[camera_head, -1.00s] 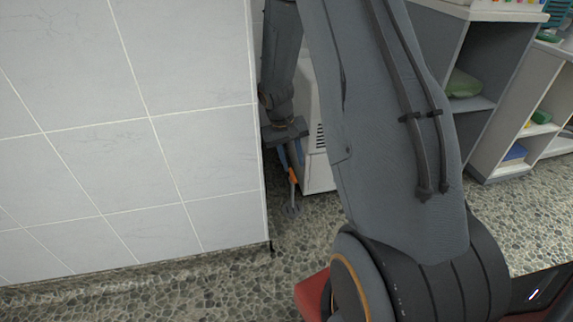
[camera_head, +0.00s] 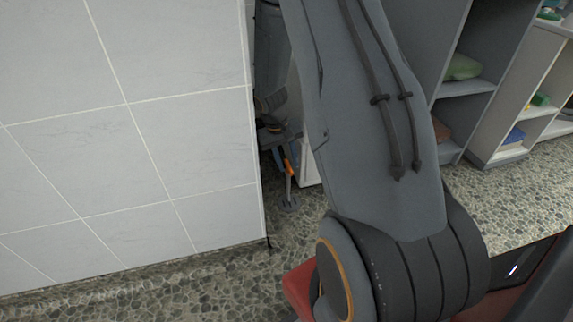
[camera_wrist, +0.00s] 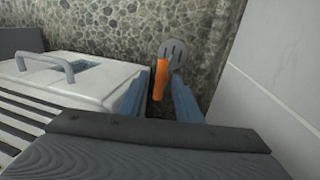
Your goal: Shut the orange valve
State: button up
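The orange valve handle (camera_wrist: 161,78) is a short orange bar in the wrist view, beside a grey slotted disc (camera_wrist: 174,52) near the pebbled floor. My gripper (camera_wrist: 159,84) is open, with one blue finger on each side of the orange handle. Small gaps seem to show between handle and fingers, so I cannot tell whether either one touches. In the head view the orange handle (camera_head: 288,162) shows small at my gripper (camera_head: 284,160), low beside the tiled wall's edge. The grey disc also shows below it. My arm and the wall hide much around it.
A tiled wall (camera_head: 130,130) stands close on the left of the head view. A white slatted box (camera_wrist: 85,88) with a handle is left of my gripper in the wrist view, and a pale wall (camera_wrist: 275,70) is on the right. Shelves (camera_head: 468,90) stand at the right.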

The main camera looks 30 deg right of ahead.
jog(key=shift+c, duration=0.3)
grip_shut()
jog(key=shift+m+p, duration=0.3)
jog(key=shift+p, duration=0.05)
jog(key=m+p, duration=0.2)
jog(key=shift+m+g, duration=0.3)
jog(key=m+p, duration=0.3)
jog(key=shift+w+m+g+y, duration=0.15)
jog(key=shift+m+g+y, duration=0.15)
jog(key=shift+m+y, duration=0.1)
jog(key=m+y+p, duration=0.1)
jog(key=m+p, duration=0.2)
jog(key=m, duration=0.2)
jog(key=shift+w+d+p, duration=0.1)
jog(key=shift+w+p, duration=0.05)
jog(key=shift+p, duration=0.2)
jog(key=m+y+p, duration=0.1)
jog(key=m+p, duration=0.1)
jog(key=m, duration=0.3)
jog(key=shift+w+d+m+p, duration=0.1)
jog(key=shift+d+m+p, duration=0.05)
jog(key=shift+m+p, duration=0.25)
